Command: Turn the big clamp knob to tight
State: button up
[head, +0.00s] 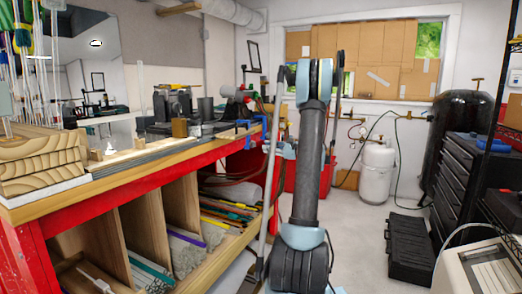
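A blue clamp-like piece (243,131) sits at the far right end of the workbench. The fingers of my gripper do not show.
The wooden-topped workbench (125,178) has a red frame and shelves of colored rods below. Dark machines (172,103) stand on it. A black case (408,248) lies on the floor, near a white tank (377,168) and black drawers (465,180). Grey floor shows right of my arm.

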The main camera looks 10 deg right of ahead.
jog(key=v, duration=0.6)
jog(key=shift+a, duration=0.1)
jog(key=s+a+f+n+g+h, duration=0.1)
jog(key=s+a+n+g+h, duration=0.25)
jog(key=s+a, duration=0.6)
jog(key=s+a+f+n+g+h, duration=0.1)
jog(key=s+a+n+g+h, duration=0.15)
jog(key=s+a+n, duration=0.65)
jog(key=s+d+f+n+h, duration=0.2)
jog(key=s+f+h, duration=0.1)
jog(key=s, duration=0.7)
jog(key=s+d+f+n+g+h, duration=0.1)
jog(key=s+d+f+n+h, duration=0.1)
jog(key=s+f, duration=0.4)
jog(key=s+d+f+n+g+h, duration=0.1)
jog(key=s+d+f+n+h, duration=0.2)
jog(key=s, duration=1.2)
notch_tip(320, 180, down, 2)
jog(key=shift+s+f+h, duration=0.2)
jog(key=shift+f+h, duration=0.05)
jog(key=shift+h, duration=0.05)
